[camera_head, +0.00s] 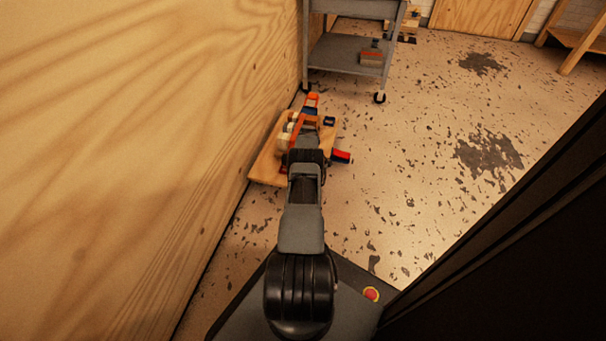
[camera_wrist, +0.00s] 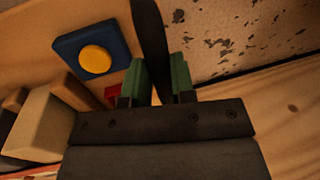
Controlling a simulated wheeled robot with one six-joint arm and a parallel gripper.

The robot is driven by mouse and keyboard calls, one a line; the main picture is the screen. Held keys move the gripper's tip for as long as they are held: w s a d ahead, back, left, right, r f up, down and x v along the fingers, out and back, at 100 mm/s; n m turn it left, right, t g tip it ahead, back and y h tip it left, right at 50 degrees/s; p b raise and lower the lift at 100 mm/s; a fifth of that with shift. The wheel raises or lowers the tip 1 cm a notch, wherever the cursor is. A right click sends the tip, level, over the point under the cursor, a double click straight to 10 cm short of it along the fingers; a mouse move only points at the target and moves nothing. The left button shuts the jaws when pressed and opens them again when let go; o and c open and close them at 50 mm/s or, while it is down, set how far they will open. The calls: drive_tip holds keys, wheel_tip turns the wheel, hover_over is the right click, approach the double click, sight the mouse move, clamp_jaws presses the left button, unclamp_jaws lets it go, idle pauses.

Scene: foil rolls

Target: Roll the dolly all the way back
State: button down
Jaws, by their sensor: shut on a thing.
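The dolly (camera_head: 265,166), a low wooden board carrying several small items, sits on the floor beside the tall wooden panel in the head view. My arm reaches over it and hides part of it. In the wrist view, my gripper (camera_wrist: 158,78) has its green-padded fingers shut on a dark upright bar (camera_wrist: 150,30). The bar's full length and where it joins the dolly are hidden. A blue square block with a yellow round top (camera_wrist: 92,56) and pale wooden blocks (camera_wrist: 40,125) lie left of the fingers.
A tall wooden panel (camera_head: 130,130) runs close along the left. A grey shelf cart (camera_head: 345,55) on casters stands just beyond the dolly. A red cylinder (camera_head: 341,157) shows at the dolly's right edge. Speckled floor (camera_head: 420,150) is open to the right.

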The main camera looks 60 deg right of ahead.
drive_tip(key=shift+w+d+r, duration=0.1)
drive_tip(key=shift+w+d, duration=0.05)
drive_tip(key=shift+w, duration=0.2)
drive_tip(key=c, duration=1.1)
unclamp_jaws()
drive_tip(key=shift+o, duration=0.6)
drive_tip(key=shift+s, duration=0.2)
drive_tip(key=s+p+v, duration=0.1)
drive_tip(key=p+v, duration=0.3)
drive_tip(key=v, duration=0.9)
drive_tip(key=shift+w+r, duration=0.4)
drive_tip(key=shift+w, duration=0.05)
